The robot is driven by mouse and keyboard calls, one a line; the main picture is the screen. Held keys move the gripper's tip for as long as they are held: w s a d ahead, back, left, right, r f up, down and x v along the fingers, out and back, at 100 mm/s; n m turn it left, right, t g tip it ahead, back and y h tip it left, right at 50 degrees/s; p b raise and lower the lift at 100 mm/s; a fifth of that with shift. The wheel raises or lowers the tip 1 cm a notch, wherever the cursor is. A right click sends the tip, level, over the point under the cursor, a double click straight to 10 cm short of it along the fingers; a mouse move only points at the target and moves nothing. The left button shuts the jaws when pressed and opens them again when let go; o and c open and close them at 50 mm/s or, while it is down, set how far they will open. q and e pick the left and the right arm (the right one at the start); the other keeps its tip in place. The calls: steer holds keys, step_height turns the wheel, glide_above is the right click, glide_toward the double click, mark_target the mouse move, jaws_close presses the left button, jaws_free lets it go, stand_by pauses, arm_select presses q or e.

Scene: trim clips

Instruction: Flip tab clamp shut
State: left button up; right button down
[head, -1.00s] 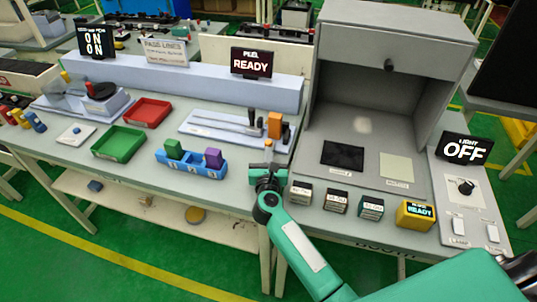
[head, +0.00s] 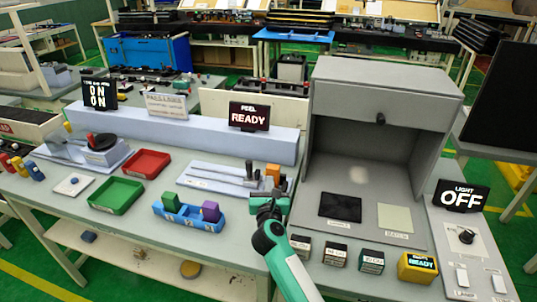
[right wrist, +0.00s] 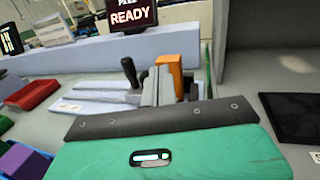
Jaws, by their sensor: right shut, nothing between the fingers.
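The peel fixture (head: 222,181) is a pale plate with grey rails on the bench. At its right end stand an upright orange block (head: 272,173) and a black-topped lever (head: 249,167). The right wrist view also shows the orange block (right wrist: 172,72) and the black lever knob (right wrist: 129,71). I cannot tell which part is the tab clamp. My right gripper (head: 267,205) is shut and empty, just in front of the orange block; contact is unclear. My left gripper is out of view.
A blue rack (head: 187,220) with green and purple blocks stands left of my right gripper. The grey booth (head: 434,120) stands at right. Small labelled boxes and a yellow box (head: 417,267) line the front edge. A PEEL READY sign (head: 249,116) stands behind the fixture.

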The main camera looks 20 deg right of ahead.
step_height(320, 180, up, 14)
steer(key=shift+s+a+f, duration=0.15)
steer(key=shift+s, duration=0.05)
stand_by(0.4)
